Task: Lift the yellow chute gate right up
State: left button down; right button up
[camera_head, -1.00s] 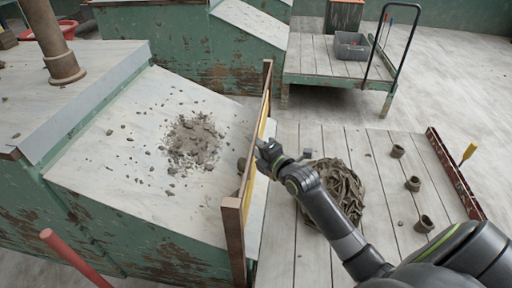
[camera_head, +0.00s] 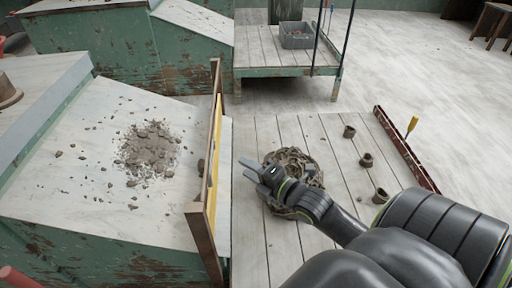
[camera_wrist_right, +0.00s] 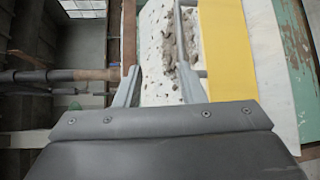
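The yellow chute gate (camera_head: 216,150) stands in a wooden frame (camera_head: 202,235) at the low end of the sloping white chute (camera_head: 80,200). In the right wrist view the yellow gate (camera_wrist_right: 229,45) is a flat panel to the right of my fingers. Clay trimmings (camera_head: 148,152) lie on the chute behind the gate. My right gripper (camera_head: 246,168) is just right of the gate, apart from it, with its fingers spread and nothing between them. In the wrist view the right gripper (camera_wrist_right: 158,85) is open too. My left gripper is out of view.
A heap of clay strips (camera_head: 305,163) lies on the plank deck (camera_head: 255,235) behind my right gripper. A cart with a grey bin (camera_head: 297,40) stands behind.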

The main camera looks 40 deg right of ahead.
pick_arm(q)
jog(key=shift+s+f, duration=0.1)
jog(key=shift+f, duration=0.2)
pick_arm(e)
jog(key=shift+s+d+r, duration=0.1)
jog(key=shift+s, duration=0.9)
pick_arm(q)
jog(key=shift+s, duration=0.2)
